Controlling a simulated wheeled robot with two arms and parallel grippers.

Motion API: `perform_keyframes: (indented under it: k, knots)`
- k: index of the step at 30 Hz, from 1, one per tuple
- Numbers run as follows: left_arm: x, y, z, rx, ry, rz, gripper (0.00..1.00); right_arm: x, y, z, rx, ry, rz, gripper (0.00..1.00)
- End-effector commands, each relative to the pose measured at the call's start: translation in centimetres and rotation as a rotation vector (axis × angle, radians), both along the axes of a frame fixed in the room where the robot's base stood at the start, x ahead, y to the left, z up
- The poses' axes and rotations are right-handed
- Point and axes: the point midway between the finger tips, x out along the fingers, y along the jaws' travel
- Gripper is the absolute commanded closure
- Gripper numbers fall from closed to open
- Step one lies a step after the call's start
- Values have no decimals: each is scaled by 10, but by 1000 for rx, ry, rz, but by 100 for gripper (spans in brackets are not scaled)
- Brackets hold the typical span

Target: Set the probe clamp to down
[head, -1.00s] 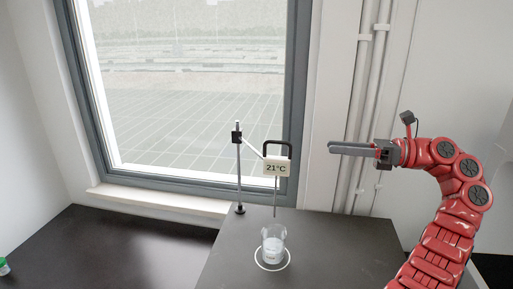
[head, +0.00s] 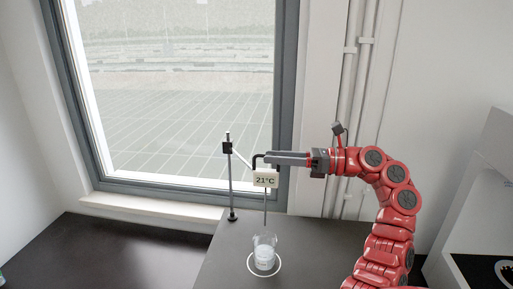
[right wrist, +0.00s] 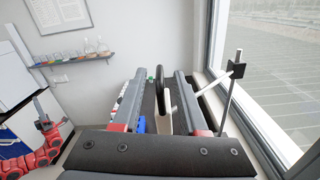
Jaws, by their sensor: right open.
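The probe clamp is a white box reading 21°C (head: 265,180) with a black handle (head: 255,160) on top. It hangs from a thin stand (head: 231,190) by a slanted white arm. A thin probe (head: 265,207) points down from it, above a glass beaker (head: 264,256) with pale contents. My right gripper (head: 268,156) comes in from the right at the handle. The right fingers hide part of the handle in the head view.
The beaker stands inside a white ring on a dark counter (head: 218,265). A large window (head: 180,100) is behind the stand. Wall pipes (head: 345,120) run behind my right arm. A shelf with several bottles (right wrist: 75,58) shows in the right wrist view.

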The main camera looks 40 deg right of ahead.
Motion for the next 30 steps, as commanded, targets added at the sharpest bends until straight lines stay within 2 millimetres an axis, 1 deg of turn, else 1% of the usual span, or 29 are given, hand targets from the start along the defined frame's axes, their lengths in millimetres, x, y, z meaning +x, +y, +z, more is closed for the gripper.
perform_keyframes:
  k: [1, 6, 9, 19, 20, 24, 27, 30]
  knots:
    - [0, 0, 11, 0, 0, 0, 50, 8, 8, 3, -1, 4, 4, 58]
    - [0, 0, 21, 0, 0, 0, 50, 29, 24, 3, -1, 1, 2, 58]
    - [0, 0, 24, 0, 0, 0, 50, 35, 28, 2, 1, -1, 0, 58]
    - [0, 0, 24, 0, 0, 0, 50, 39, 31, 0, 2, -1, -1, 58]
    - [0, 0, 24, 0, 0, 0, 50, 39, 31, 0, 1, -1, -1, 60]
    - [0, 0, 24, 0, 0, 0, 50, 39, 31, 0, 1, -1, -1, 85]
    - [0, 0, 24, 0, 0, 0, 50, 39, 31, 0, 1, -1, -1, 100]
    - [0, 0, 24, 0, 0, 0, 50, 39, 31, 0, 1, -2, 0, 100]
